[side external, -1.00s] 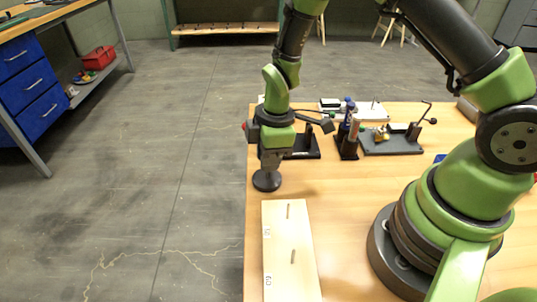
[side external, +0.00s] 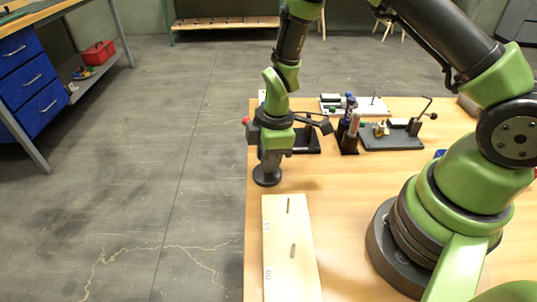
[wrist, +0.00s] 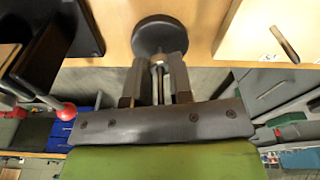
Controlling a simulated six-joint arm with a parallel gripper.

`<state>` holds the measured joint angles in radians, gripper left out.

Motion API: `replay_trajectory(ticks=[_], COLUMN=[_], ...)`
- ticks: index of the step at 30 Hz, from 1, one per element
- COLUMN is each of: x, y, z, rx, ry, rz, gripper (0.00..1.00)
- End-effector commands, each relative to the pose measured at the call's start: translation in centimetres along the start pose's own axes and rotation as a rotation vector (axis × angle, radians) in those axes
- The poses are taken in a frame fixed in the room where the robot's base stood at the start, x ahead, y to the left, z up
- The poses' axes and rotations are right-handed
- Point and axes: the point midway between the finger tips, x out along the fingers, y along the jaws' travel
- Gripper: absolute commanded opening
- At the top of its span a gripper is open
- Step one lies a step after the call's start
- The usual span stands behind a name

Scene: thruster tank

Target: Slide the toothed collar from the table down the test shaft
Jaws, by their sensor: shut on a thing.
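My gripper (side external: 268,162) points straight down at the table's left edge, just above a dark round base (side external: 267,177). In the wrist view the base (wrist: 160,32) lies beyond my fingertips (wrist: 158,58). A thin metal shaft (wrist: 158,85) runs between my fingers, in line with the base. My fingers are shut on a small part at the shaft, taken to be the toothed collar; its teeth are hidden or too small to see. I cannot tell how far down the shaft it sits.
Behind and to the right stand a dark fixture (side external: 307,140), a bottle holder (side external: 348,143) and a grey plate with a crank (side external: 392,142). The floor is left of the table edge.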

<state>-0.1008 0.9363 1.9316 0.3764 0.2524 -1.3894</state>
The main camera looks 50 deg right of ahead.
Motion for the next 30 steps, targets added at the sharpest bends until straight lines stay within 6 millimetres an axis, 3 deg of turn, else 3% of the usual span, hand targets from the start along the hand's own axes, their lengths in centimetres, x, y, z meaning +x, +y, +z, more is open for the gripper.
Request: replay_trajectory(ticks=[26,27,30], x=[1.4,1.4,1.4], y=[0.0,0.0,0.0], z=[0.2,0.2,0.2], rx=[0.001,0.001,0.001], ry=[0.0,0.0,0.0], rz=[0.0,0.001,0.001], gripper=[0.0,0.25,0.48])
